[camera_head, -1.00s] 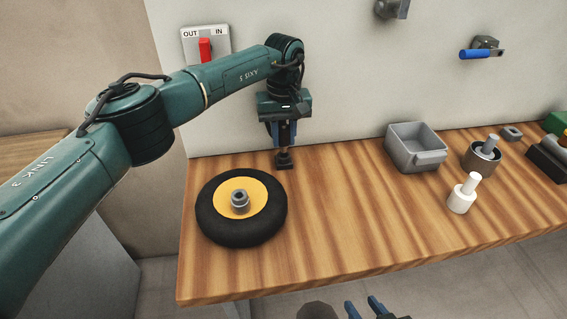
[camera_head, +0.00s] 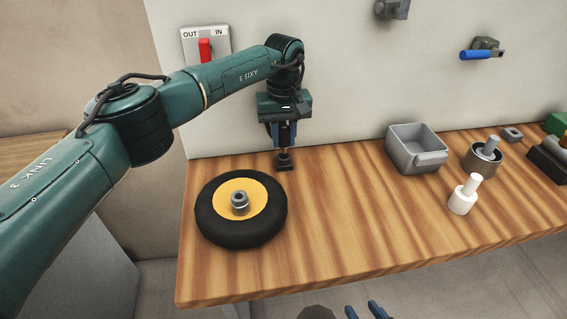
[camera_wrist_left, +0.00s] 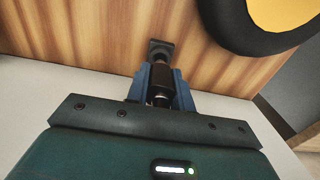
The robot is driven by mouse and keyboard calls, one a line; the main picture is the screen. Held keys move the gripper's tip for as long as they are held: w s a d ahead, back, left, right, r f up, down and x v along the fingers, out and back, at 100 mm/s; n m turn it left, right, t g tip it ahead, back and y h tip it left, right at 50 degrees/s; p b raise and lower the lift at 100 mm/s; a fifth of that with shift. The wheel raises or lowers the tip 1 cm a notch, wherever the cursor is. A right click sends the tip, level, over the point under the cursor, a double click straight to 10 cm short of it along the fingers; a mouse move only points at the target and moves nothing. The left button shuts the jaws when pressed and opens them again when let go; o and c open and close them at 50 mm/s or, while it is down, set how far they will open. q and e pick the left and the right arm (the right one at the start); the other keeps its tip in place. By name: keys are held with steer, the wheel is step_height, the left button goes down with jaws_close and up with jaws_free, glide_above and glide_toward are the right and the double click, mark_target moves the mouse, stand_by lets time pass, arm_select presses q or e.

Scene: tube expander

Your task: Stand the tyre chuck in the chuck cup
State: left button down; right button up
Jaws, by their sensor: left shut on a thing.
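My left gripper (camera_head: 284,140) points straight down near the back wall. In the left wrist view it (camera_wrist_left: 161,85) is shut on the tyre chuck (camera_wrist_left: 161,80), a dark cylinder with a metal part, held upright between the blue fingers. Directly below is a small dark square block, apparently the chuck cup (camera_head: 285,165), on the bench; it also shows in the left wrist view (camera_wrist_left: 160,46). The chuck's lower end meets the cup; how deep it sits is hidden. My right gripper (camera_head: 365,310) shows only its blue fingertips at the bottom edge, apart and empty.
A black tyre with a yellow hub (camera_head: 263,190) lies just in front of the left gripper. A grey bin (camera_head: 417,160), a white stepped piece (camera_head: 461,201) and a metal cup with a peg (camera_head: 480,165) stand at right. The bench middle is clear.

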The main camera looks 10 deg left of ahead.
arm_select(q)
steer(key=shift+f+b, duration=0.45)
steer(key=shift+f, duration=0.15)
stand_by(0.6)
steer(key=shift+f+b, duration=0.55)
steer(key=shift+f, duration=0.2)
steer(key=c, duration=1.1)
jaws_free()
steer(key=shift+r+p, duration=2.75)
steer(key=shift+r, duration=1.85)
steer(key=shift+f, duration=0.15)
